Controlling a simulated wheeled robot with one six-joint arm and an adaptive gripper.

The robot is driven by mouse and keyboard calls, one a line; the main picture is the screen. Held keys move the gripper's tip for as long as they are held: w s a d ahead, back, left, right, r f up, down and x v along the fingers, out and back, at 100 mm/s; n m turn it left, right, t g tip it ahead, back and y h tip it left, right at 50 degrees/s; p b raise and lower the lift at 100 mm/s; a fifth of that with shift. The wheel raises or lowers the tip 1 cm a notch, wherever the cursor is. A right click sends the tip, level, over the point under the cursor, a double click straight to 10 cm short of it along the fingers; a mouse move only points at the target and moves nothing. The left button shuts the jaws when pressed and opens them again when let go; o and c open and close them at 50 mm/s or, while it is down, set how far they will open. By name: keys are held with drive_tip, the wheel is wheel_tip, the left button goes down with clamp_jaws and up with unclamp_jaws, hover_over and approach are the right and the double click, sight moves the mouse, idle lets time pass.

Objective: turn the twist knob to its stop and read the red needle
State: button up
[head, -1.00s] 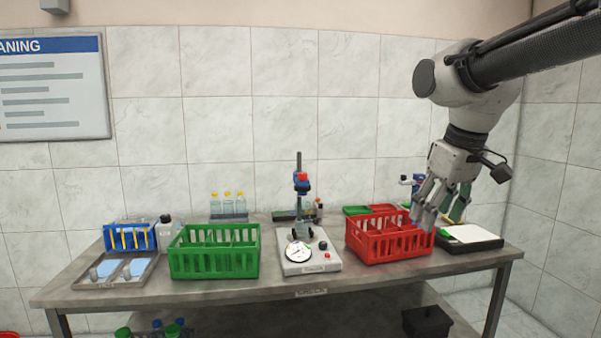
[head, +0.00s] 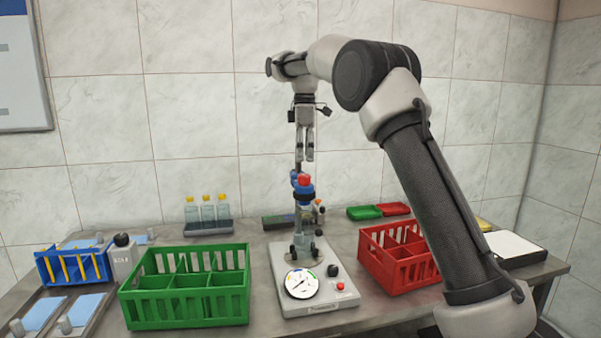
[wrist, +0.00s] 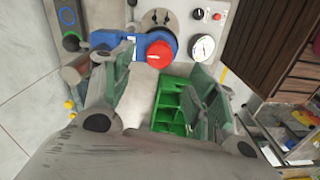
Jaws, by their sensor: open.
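The tester (head: 318,303) has a white base on the bench. A round dial (head: 300,283) sits on its front, also visible in the wrist view (wrist: 202,47). Its marks and needle are too small to read surely. A small black knob (head: 332,270) and a red button (head: 340,286) are right of the dial. A blue head with a red knob (head: 304,180) on top is on the tester's post. My gripper (head: 303,157) is open and empty, pointing down just above the red knob. In the wrist view the red knob (wrist: 159,54) shows between the open fingers.
A green divided crate (head: 185,308) stands left of the tester, a red crate (head: 400,262) right. Capped bottles (head: 207,210) stand behind at left. A blue rack (head: 72,267) is at far left, a white pad (head: 513,246) at right. My arm covers part of the right side.

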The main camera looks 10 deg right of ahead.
sight(304, 175)
drive_tip(key=shift+w+f, duration=0.15)
drive_tip(key=shift+f, duration=0.25)
wheel_tip(304, 175, down, 7)
drive_tip(key=shift+r, duration=0.1)
drive_tip(key=c, duration=1)
